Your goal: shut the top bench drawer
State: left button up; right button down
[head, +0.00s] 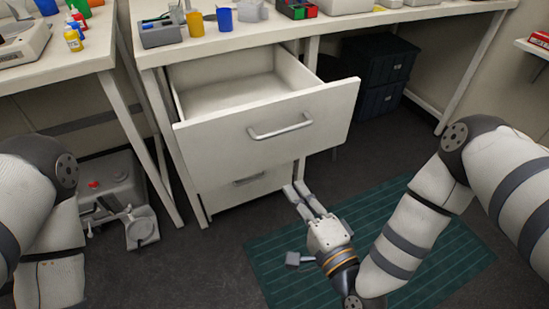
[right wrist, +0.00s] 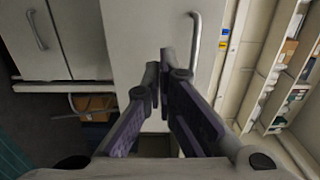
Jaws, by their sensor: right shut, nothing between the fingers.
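The top bench drawer (head: 225,125) is pulled well out from under the white bench. Its inside looks empty, and its white front carries a grey bar handle (head: 280,126). My right gripper (head: 295,188) is low in front of the drawer, below its front panel and apart from the handle in the head view. In the right wrist view the gripper's fingers (right wrist: 165,72) meet at the tips with nothing held, and the drawer front (right wrist: 130,30) with its handle (right wrist: 195,42) lies beyond them. My left gripper is outside the picture; only part of the left arm shows.
A lower drawer with its own handle (head: 249,179) is shut beneath. A green mat (head: 420,245) lies on the dark floor. A grey device (head: 115,180) stands on the floor at the left. Dark bins (head: 380,60) stand under the bench. Cups and small items stand on the benchtop.

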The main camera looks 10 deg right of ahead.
aim_at(265, 144)
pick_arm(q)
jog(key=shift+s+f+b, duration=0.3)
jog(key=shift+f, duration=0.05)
pick_arm(e)
jog(key=x, duration=1.3)
jog(key=shift+w, duration=0.2)
jog(key=shift+f, duration=0.1)
